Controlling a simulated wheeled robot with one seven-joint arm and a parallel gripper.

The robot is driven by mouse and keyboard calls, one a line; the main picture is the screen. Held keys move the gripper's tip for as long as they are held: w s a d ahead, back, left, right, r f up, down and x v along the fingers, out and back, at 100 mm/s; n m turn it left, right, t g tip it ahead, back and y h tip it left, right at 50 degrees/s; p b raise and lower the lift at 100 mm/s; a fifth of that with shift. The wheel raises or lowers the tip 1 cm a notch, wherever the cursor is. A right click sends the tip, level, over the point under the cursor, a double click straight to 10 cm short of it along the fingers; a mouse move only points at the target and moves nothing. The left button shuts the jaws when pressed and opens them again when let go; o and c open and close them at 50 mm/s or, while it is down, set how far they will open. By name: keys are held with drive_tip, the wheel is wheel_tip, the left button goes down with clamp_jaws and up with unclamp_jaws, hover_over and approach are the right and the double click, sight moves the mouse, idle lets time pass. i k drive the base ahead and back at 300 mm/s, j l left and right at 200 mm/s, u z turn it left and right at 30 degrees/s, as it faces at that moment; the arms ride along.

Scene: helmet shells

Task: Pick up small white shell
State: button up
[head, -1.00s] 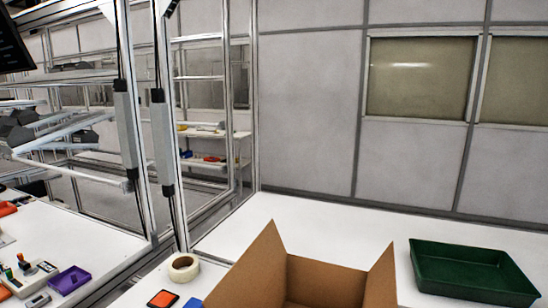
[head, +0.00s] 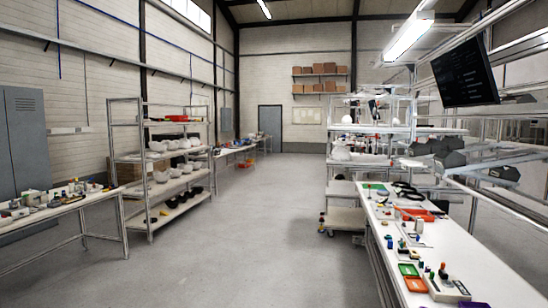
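Several white helmet shells (head: 157,147) stand on the metal shelf rack at left in the head view. More pale shells (head: 161,177) sit on the shelf below, and dark ones (head: 192,192) lie lower down. At this distance I cannot tell which shell is the small white one. Another white shell-like shape (head: 341,153) shows on the shelving at the back right. My gripper is not in view.
The rack (head: 150,222) stands beyond a cluttered table (head: 75,208) at left. A long white workbench (head: 385,232) with trays and small parts runs along the right. A low cart (head: 342,220) stands beside it. The grey floor (head: 240,235) between is clear.

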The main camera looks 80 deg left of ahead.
sight(340, 154)
drive_tip(key=u, duration=2.2)
drive_tip(key=i, duration=9.35)
drive_tip(key=i+l+u, duration=0.35)
